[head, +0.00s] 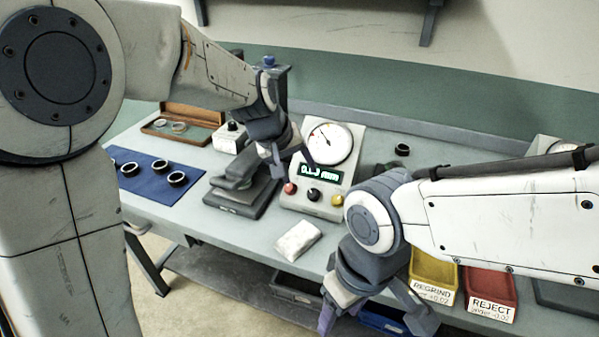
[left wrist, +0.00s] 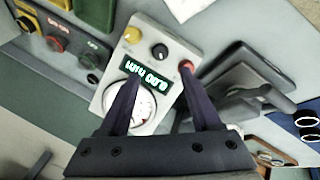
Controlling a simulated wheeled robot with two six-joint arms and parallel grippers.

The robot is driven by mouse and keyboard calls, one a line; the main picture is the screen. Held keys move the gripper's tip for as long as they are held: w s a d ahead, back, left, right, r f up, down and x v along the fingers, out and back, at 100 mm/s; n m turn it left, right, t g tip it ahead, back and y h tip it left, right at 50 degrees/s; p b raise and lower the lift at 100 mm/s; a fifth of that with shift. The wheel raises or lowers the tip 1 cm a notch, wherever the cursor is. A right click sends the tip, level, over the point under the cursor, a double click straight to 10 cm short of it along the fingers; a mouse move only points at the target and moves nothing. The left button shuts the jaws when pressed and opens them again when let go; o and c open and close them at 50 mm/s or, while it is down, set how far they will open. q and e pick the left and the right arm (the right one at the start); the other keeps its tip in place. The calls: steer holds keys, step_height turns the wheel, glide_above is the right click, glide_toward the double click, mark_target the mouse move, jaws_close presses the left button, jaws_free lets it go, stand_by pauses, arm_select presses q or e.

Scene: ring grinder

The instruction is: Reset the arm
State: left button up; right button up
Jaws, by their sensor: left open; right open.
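My left gripper (head: 292,160) is open and empty in the head view, raised above the bench between the dark stepped stand (head: 240,190) and the gauge box (head: 322,175). In the left wrist view its two fingers (left wrist: 157,100) are spread apart in front of the gauge box (left wrist: 172,58), with nothing between them. The gauge box has a round dial, a lit green display and coloured knobs. My right gripper (head: 375,318) is open, low near the bench's front edge, left of the yellow REGRIND tray (head: 433,275). I see nothing between its fingers.
A blue mat (head: 150,188) with several dark rings lies at left, near an open wooden case (head: 183,122). A white cloth (head: 298,240) lies at the front. A red REJECT tray (head: 490,290) is at right.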

arm_select(q)
steer(key=s+f+m+g, duration=0.1)
steer(key=s+m, duration=0.2)
steer(key=s, duration=0.6)
steer(key=s+a+f+m+g+y, duration=0.1)
steer(key=s+m, duration=0.3)
steer(key=s, duration=0.6)
steer(key=s+f+m+g+y, duration=0.1)
steer(key=s+f+m+g, duration=0.1)
steer(key=s, duration=0.7)
steer(key=shift+s+a+m, duration=0.15)
steer(key=shift+a+m, duration=0.05)
steer(key=shift+m, duration=0.5)
stand_by(0.8)
